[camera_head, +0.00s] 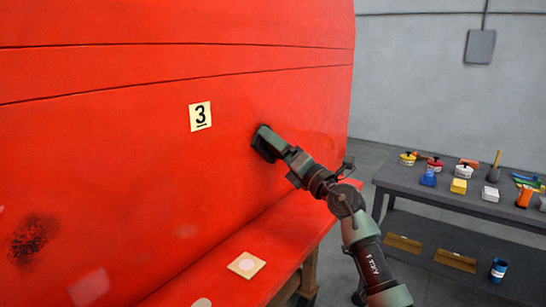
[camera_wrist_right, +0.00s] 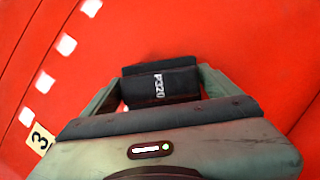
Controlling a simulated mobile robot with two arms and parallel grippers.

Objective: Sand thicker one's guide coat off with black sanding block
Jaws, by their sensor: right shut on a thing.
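The large red nosecone (camera_head: 120,150) fills the left and middle of the head view. A dark speckled guide coat patch (camera_head: 33,240) shows at its lower left; no second patch shows to compare thickness. My right gripper (camera_head: 268,145) is shut on the black sanding block (camera_wrist_right: 160,84), which is marked P320. The gripper is at the red surface, right of the number 3 tag (camera_head: 200,116) and well right of the dark patch. I cannot tell whether the block touches the surface. My left gripper is not in view.
A cream square with a pale disc (camera_head: 246,265) lies on the red lower ledge. At the right, a grey table (camera_head: 395,180) bears several tins, blocks and tools. A blue tin (camera_head: 498,270) stands on its lower shelf. Pale smudges (camera_head: 90,287) show on the red surface.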

